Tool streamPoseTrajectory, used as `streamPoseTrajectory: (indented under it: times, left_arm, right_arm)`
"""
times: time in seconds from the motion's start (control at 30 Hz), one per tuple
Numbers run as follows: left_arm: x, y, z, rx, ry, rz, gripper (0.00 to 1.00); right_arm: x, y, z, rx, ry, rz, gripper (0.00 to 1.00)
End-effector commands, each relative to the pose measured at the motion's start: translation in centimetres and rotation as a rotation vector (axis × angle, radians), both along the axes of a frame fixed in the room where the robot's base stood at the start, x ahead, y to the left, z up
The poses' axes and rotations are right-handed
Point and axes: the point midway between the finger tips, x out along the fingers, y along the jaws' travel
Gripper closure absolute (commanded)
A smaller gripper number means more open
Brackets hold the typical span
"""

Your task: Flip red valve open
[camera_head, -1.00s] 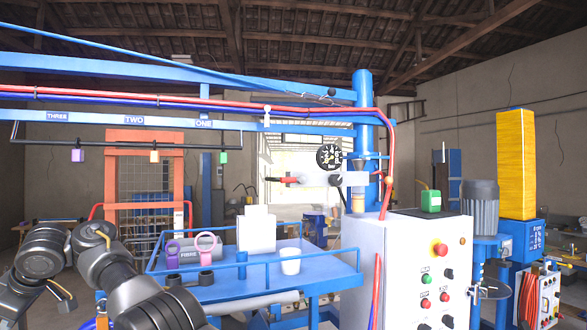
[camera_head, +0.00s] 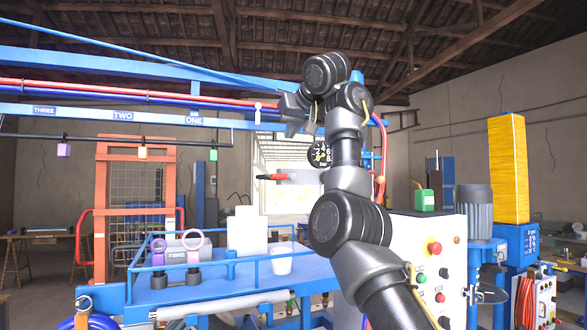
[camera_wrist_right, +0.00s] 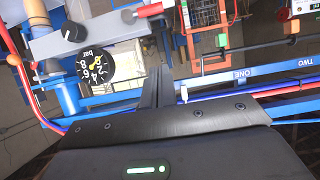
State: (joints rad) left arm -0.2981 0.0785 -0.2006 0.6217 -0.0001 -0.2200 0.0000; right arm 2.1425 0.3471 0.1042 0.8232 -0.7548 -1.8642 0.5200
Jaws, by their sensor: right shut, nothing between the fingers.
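The red valve handle (camera_head: 271,177) sticks out to the left of a pale horizontal bar below the round pressure gauge (camera_head: 320,154). In the right wrist view the red handle (camera_wrist_right: 148,10) shows at the top edge, with the gauge (camera_wrist_right: 95,67) to its lower left. My right gripper (camera_head: 292,108) is raised above and slightly right of the handle, apart from it. In the wrist view its fingers (camera_wrist_right: 157,78) are together and empty, pointing toward the bar. My left gripper is not in view.
A blue frame with red and blue hoses (camera_head: 130,92) runs behind my right gripper. A white control cabinet (camera_head: 408,240) stands at the right. A blue railed table (camera_head: 215,285) holds a white cup (camera_head: 281,264) and rings. Open air lies left of the handle.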

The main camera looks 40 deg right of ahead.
Motion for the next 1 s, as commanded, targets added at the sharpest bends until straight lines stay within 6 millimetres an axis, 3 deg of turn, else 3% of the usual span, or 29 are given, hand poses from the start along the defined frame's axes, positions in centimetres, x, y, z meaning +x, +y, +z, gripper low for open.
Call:
streamPoseTrajectory:
  times: [0.3,0.47,0.93,1.0]
  left_arm:
    - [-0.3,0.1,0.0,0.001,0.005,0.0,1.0]
    - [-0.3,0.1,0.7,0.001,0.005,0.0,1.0]
    - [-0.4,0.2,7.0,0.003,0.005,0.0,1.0]
    - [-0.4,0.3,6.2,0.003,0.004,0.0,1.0]
  right_arm:
    - [-0.2,-0.2,0.0,0.003,-0.001,-0.004,1.0]
    - [0.7,-0.5,-0.2,0.003,0.001,-0.004,1.0]
    - [8.5,-3.2,-3.7,0.001,0.004,-0.004,1.0]
    - [8.4,-3.0,-5.5,0.001,-0.002,0.001,1.0]
